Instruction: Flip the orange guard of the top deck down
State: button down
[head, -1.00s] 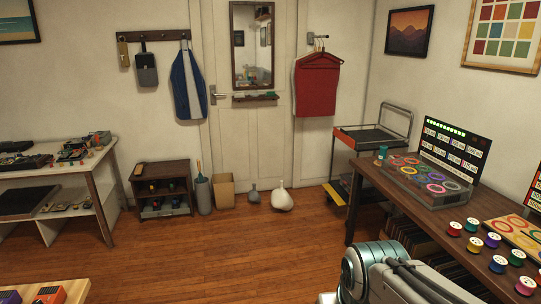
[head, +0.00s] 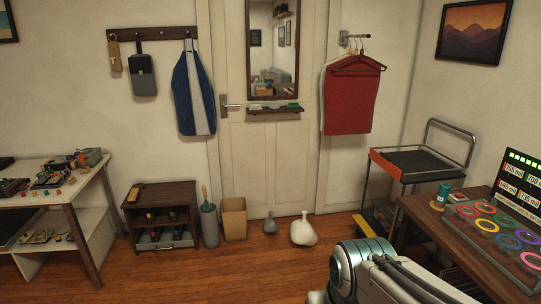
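A metal trolley stands against the right part of the back wall, with a dark top deck (head: 425,160) and a tall bent handle (head: 452,124) at its right end. The orange guard (head: 386,167) is a narrow strip along the deck's left end, facing me. It looks level with the deck's rim, but at this size I cannot tell for sure whether it stands up or hangs down. The lower part of the trolley is partly hidden by the desk. My gripper is not in view; only a part of my arm shows at the bottom right.
A low cabinet, bin, cardboard box (head: 234,218) and two vases line the back wall. The wooden floor (head: 215,275) in the middle is clear.

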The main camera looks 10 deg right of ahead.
aim_at(382, 160)
jog(key=z, duration=0.05)
jog(key=i, duration=1.6)
jog(key=z, duration=0.6)
jog(key=i, duration=1.7)
jog(key=z, duration=0.8)
jog(key=i, duration=1.1)
jog(key=z, duration=0.3)
